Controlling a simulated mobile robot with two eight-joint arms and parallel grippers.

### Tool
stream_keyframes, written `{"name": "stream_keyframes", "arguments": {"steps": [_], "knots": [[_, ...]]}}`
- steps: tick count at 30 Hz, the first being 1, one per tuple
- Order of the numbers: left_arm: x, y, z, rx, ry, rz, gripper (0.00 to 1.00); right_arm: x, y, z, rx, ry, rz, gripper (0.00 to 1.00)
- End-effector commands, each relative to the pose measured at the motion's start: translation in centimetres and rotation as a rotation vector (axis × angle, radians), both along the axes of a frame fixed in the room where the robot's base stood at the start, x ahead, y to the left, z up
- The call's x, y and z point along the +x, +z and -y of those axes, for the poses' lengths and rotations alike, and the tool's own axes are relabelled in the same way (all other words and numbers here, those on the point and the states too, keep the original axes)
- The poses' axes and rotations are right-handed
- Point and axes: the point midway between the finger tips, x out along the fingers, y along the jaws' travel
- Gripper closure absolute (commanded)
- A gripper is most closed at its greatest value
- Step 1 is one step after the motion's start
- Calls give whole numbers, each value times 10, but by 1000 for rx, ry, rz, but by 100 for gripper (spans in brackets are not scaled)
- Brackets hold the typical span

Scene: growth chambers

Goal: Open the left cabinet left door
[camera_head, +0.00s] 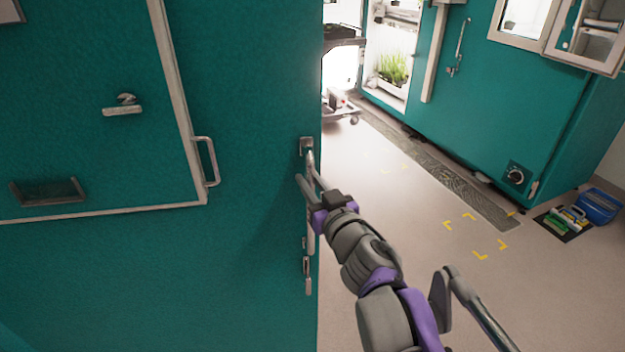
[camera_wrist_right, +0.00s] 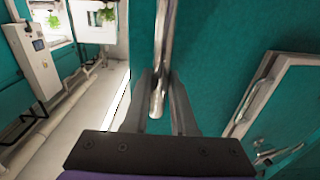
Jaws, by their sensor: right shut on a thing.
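A large teal cabinet door (camera_head: 255,110) fills the left of the head view, with its right edge near the picture's middle. A long metal handle (camera_head: 309,150) stands upright beside that edge. My right gripper (camera_head: 308,183) is shut on this handle at its upper part. In the right wrist view the handle (camera_wrist_right: 166,45) runs down between the two fingers of my right gripper (camera_wrist_right: 164,100). Part of the handle is hidden behind my gripper. The door's hinge side is out of view, so I cannot tell how far it stands open. My left gripper is not in view.
A framed panel with a smaller handle (camera_head: 209,162) sits on the teal face. Across the aisle stands another teal cabinet (camera_head: 500,105), with plants (camera_head: 393,68) at its left. A blue bin (camera_head: 598,206) is on the floor at right. The floor between (camera_head: 420,270) is mostly clear.

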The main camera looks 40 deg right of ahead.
Motion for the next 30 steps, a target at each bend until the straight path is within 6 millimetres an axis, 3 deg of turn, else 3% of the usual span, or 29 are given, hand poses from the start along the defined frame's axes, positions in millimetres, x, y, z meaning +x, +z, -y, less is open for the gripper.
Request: {"name": "stream_keyframes", "arguments": {"steps": [11, 12, 17, 30], "knots": [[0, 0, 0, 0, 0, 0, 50, 1, 1, -1, 1, 4, 3, 100], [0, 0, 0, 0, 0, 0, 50, 1, 1, -1, 1, 4, 3, 74], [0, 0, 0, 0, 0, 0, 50, 0, 1, -1, 1, 2, 1, 45], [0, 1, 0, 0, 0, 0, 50, 2, 0, -1, 1, 1, 1, 45]]}}
